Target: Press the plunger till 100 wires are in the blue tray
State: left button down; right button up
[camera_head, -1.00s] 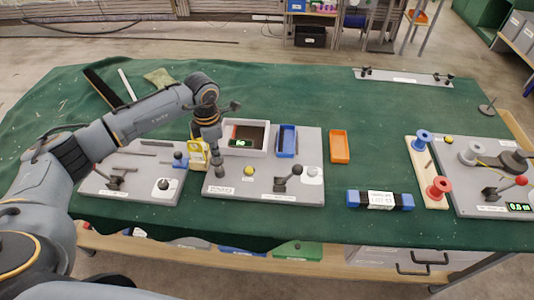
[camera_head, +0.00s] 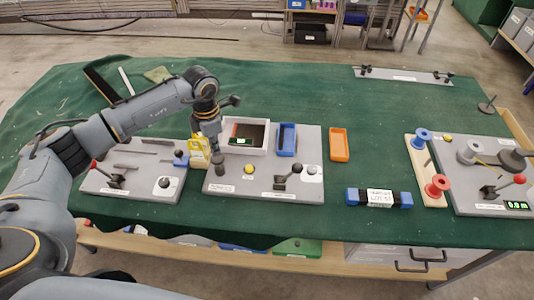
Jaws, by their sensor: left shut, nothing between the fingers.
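The blue tray (camera_head: 287,152) sits on the middle grey board (camera_head: 235,189), right of a white box with a dark inside (camera_head: 262,151). A small green display (camera_head: 240,141) shows at the box; its number is too small to read. My left gripper (camera_head: 218,164) is shut and empty, pointing down over the left part of this board. It is left of a yellow button (camera_head: 249,169). Which part is the plunger is unclear; anything under the fingertips is hidden. Wires in the blue tray cannot be made out. My right gripper is out of view.
A black-knobbed lever (camera_head: 296,170) stands at the board's right front. A yellow part (camera_head: 199,153) stands just left of my gripper. An orange tray (camera_head: 339,145) and a labelled blue-ended bundle (camera_head: 379,198) lie to the right. The green cloth behind is mostly clear.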

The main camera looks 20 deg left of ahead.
aim_at(217, 158)
pick_arm(q)
jog(key=shift+f+b, duration=1.6)
jog(key=shift+f, duration=0.35)
jog(key=shift+s+r, duration=0.1)
jog(key=shift+r, duration=0.05)
jog(key=shift+r+p, duration=1.1)
jog(key=shift+r, duration=0.7)
jog(key=shift+r+p, duration=1.55)
jog(key=shift+r, duration=0.95)
